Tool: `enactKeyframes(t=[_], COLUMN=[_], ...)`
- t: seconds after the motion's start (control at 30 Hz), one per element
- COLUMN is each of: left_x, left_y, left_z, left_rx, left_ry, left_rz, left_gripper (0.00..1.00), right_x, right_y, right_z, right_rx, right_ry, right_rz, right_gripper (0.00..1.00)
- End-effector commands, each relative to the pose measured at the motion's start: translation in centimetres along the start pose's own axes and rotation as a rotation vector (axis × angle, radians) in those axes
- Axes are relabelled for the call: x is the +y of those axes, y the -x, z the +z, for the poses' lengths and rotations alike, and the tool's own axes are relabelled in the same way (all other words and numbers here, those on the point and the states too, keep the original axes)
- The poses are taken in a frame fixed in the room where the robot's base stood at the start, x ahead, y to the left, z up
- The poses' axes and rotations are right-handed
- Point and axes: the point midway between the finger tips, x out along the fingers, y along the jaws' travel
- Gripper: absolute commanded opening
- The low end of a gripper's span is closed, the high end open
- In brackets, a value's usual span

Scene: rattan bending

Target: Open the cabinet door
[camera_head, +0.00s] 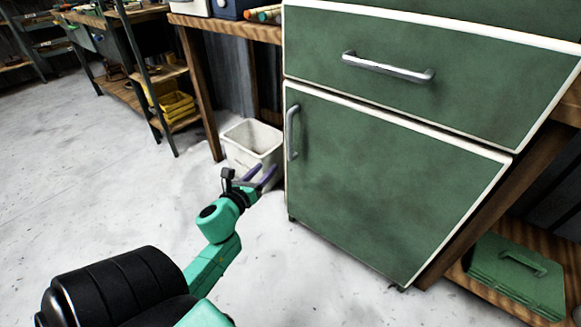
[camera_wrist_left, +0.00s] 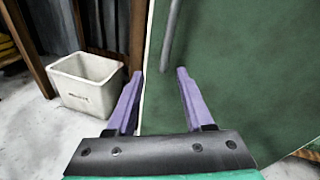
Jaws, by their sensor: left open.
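The green cabinet door (camera_head: 375,180) is shut, below a green drawer (camera_head: 420,70) with its own silver handle (camera_head: 388,67). The door's upright silver handle (camera_head: 292,132) is near its left edge. My left gripper (camera_head: 268,177) is open and empty, below and left of that handle in the head view. In the left wrist view its purple fingers (camera_wrist_left: 155,88) are spread apart, and the door handle (camera_wrist_left: 170,38) is ahead of them, between their lines. The door surface (camera_wrist_left: 245,75) fills the right of that view. I see no contact with the handle. My right gripper is not in view.
A white bin (camera_head: 250,146) stands on the floor just left of the cabinet, close behind my left gripper. Wooden workbenches and a shelf with yellow crates (camera_head: 172,105) are at the back left. A green toolbox (camera_head: 517,275) is at lower right. The floor at left is clear.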

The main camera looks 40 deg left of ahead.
Motion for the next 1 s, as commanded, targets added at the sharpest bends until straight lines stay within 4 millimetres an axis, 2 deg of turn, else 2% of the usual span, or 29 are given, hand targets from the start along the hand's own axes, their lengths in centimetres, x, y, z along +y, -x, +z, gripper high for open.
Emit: enactKeyframes(t=[0.03,0.1,0.17,0.27,0.7,0.83,1.0], left_x=[-0.4,-1.3,-1.7,-1.9,-2.4,-2.5,-2.5], left_y=[0.1,0.4,0.4,-0.7,-11.6,-13.3,-13.9], left_z=[0.0,1.9,2.8,3.4,4.3,4.5,4.6], left_rx=[-0.051,-0.096,-0.112,-0.115,-0.113,-0.111,-0.109], left_ry=[-0.114,-0.222,-0.260,-0.265,-0.257,-0.256,-0.257], left_rz=[-0.024,-0.040,-0.045,-0.046,-0.042,-0.042,-0.042], left_gripper=[0.52,0.52,0.52,0.52,0.52,0.52,0.52], right_x=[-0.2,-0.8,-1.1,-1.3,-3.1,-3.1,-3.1], right_y=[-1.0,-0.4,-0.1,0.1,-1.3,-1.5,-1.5], right_z=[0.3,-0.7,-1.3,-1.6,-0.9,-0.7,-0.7], right_rx=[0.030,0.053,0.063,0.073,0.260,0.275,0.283], right_ry=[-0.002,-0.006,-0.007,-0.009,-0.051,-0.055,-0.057], right_rz=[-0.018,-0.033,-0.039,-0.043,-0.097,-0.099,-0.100], right_gripper=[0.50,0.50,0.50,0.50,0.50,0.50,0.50])
